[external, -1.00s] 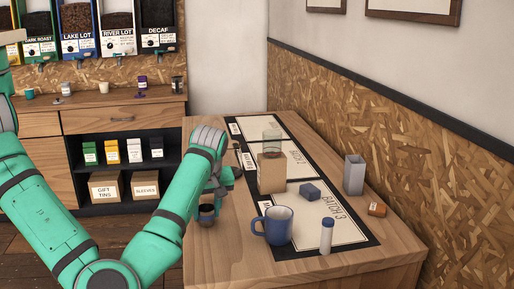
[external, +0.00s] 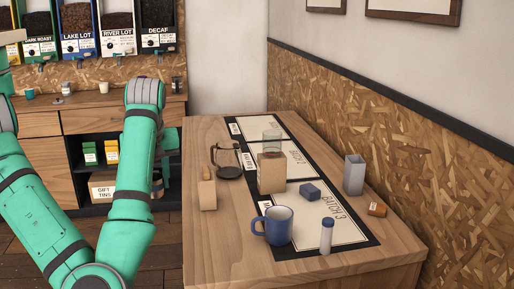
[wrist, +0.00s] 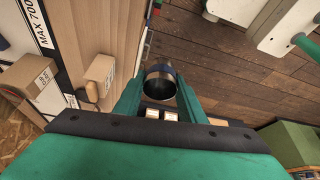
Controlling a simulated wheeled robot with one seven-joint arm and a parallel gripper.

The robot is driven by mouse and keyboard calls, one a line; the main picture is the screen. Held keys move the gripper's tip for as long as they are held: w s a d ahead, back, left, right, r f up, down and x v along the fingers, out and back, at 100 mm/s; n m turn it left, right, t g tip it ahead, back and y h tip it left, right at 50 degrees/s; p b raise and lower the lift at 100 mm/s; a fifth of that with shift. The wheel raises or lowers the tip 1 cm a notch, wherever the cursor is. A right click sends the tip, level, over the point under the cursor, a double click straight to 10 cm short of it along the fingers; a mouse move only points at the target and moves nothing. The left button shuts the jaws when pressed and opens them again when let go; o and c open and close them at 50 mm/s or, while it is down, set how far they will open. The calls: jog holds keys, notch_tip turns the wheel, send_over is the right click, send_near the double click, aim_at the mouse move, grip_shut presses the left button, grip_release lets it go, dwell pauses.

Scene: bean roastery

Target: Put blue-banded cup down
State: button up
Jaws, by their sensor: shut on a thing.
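The blue-banded cup (wrist: 160,85) is between my gripper's fingers in the wrist view. It looks grey and dark inside, with a blue strip at its far rim. My gripper (wrist: 159,98) is shut on it, one green finger on each side. In the wrist view the cup shows over the dark floor, just right of the wooden table's edge (wrist: 130,45). In the external view my arm hides the cup and most of the gripper, left of the table (external: 222,255).
The table holds a blue mug (external: 279,226), a blue-capped bottle (external: 326,238), a grey box (external: 354,174), a carafe (external: 228,161), a wooden block (external: 207,194) and a cardboard box (external: 271,174). Its near left top is clear. A shelved counter (external: 90,119) stands behind.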

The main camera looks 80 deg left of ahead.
jog(key=shift+s+r, duration=0.1)
jog(key=shift+r, duration=0.05)
jog(key=w+a+m, duration=0.2)
jog(key=w+a, duration=0.3)
jog(key=w, duration=0.8)
jog(key=shift+t, duration=0.3)
jog(key=w+a+f, duration=0.1)
jog(key=w+f, duration=0.2)
jog(key=w, duration=0.1)
jog(key=w+a+f, duration=0.2)
jog(key=w, duration=0.2)
jog(key=w+a+f, duration=0.1)
jog(key=w+f, duration=0.2)
jog(key=w, duration=0.2)
jog(key=shift+a+f, duration=0.2)
jog(key=shift+f, duration=0.1)
jog(key=shift+w+a+f, duration=0.15)
jog(key=shift+w+f, duration=0.3)
jog(key=shift+f, duration=0.2)
jog(key=shift+s+f, duration=0.1)
jog(key=shift+f, duration=1.3)
jog(key=shift+f, duration=0.15)
jog(key=o, duration=1.1)
